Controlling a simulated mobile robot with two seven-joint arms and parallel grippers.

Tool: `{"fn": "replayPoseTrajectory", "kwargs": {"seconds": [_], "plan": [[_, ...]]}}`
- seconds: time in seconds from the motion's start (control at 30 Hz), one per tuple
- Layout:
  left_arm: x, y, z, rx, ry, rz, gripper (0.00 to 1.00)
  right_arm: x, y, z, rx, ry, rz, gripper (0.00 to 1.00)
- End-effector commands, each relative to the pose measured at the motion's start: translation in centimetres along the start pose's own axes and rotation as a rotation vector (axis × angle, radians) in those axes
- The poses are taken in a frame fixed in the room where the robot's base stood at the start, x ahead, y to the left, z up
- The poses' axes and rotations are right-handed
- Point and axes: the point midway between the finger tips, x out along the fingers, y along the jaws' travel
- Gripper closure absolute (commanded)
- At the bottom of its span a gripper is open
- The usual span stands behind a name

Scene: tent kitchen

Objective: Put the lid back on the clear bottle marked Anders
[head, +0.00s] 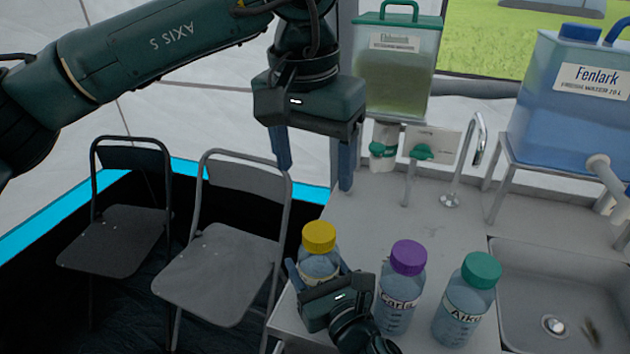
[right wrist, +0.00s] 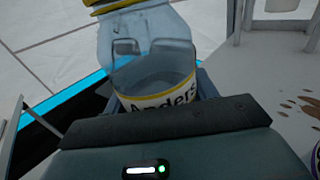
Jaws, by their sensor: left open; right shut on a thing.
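The clear bottle marked Anders (right wrist: 150,65) stands near the counter's left edge; it also shows in the head view (head: 318,266). A yellow lid (head: 319,236) sits on top of its neck. I cannot tell whether the lid is screwed tight. My right gripper (head: 324,276) is shut around the bottle's body, and the Anders label shows just above the gripper in the right wrist view. My left gripper (head: 315,175) is open and empty, pointing down above and behind the bottle, apart from the lid.
A purple-lidded bottle marked Carla (head: 398,296) and a green-lidded bottle (head: 465,305) stand right of the Anders bottle. A sink (head: 550,265) lies further right. Water containers (head: 395,75) (head: 575,100) and a tap (head: 476,150) stand behind. Folding chairs (head: 225,255) are left.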

Motion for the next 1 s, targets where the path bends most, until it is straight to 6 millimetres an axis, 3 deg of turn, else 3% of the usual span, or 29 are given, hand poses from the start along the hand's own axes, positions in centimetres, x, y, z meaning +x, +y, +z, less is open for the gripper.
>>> {"fn": "replayPoseTrajectory", "kwargs": {"seconds": [0.33,0.37,0.4,0.63,1.0], "plan": [[-0.42,0.04,0.01,0.001,0.000,0.001,0.32,-0.01,0.00,-0.03,0.000,0.001,0.000,1.00],[-0.42,0.03,0.01,0.001,0.000,0.001,0.32,-0.01,0.00,-0.03,0.000,0.001,0.000,0.41],[-0.41,0.03,0.01,0.001,0.000,0.001,0.32,-0.01,0.00,-0.03,0.000,0.001,0.000,0.37],[-0.39,0.03,0.01,0.001,0.000,0.001,0.32,0.00,0.00,-0.01,0.000,0.000,0.000,0.18],[-0.34,0.02,0.02,0.001,0.000,0.001,0.32,-0.95,-0.02,-0.07,-0.001,0.001,0.000,0.18]]}}
